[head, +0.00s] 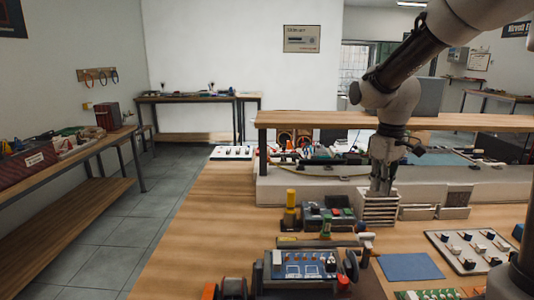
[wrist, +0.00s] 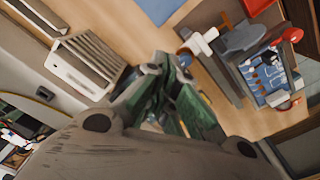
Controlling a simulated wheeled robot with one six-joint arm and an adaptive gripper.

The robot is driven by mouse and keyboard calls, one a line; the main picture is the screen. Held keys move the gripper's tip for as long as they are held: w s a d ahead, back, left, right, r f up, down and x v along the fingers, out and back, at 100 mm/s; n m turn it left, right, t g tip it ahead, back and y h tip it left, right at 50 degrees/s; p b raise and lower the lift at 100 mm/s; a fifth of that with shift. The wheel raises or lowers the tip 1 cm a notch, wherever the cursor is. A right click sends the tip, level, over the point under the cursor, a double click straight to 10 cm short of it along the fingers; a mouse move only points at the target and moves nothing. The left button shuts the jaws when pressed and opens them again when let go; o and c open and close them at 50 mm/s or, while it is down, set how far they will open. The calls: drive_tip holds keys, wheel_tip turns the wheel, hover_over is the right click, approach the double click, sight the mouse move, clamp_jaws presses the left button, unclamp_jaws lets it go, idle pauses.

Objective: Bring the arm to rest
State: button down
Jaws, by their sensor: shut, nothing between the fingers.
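My arm reaches down from the upper right of the head view, over the workbench (head: 180,240).
A blue circuit fixture (head: 300,265) with spools stands at the front. A blue mat (head: 410,267) and a switch tray (head: 466,251) lie to the right. A raised wooden shelf (head: 320,119) runs behind my gripper. The bench's left part is bare.

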drive_tip(key=s+d+r+m+t, duration=0.2)
drive_tip(key=s+d+r+m, duration=0.1)
drive_tip(key=s, duration=0.7)
drive_tip(key=s+d+r+m+t, duration=0.2)
drive_tip(key=s+d+r+m, duration=0.1)
drive_tip(key=s, duration=0.7)
drive_tip(key=shift+s+d+r, duration=0.15)
drive_tip(key=shift+s+r, duration=0.15)
drive_tip(key=shift+s, duration=0.1)
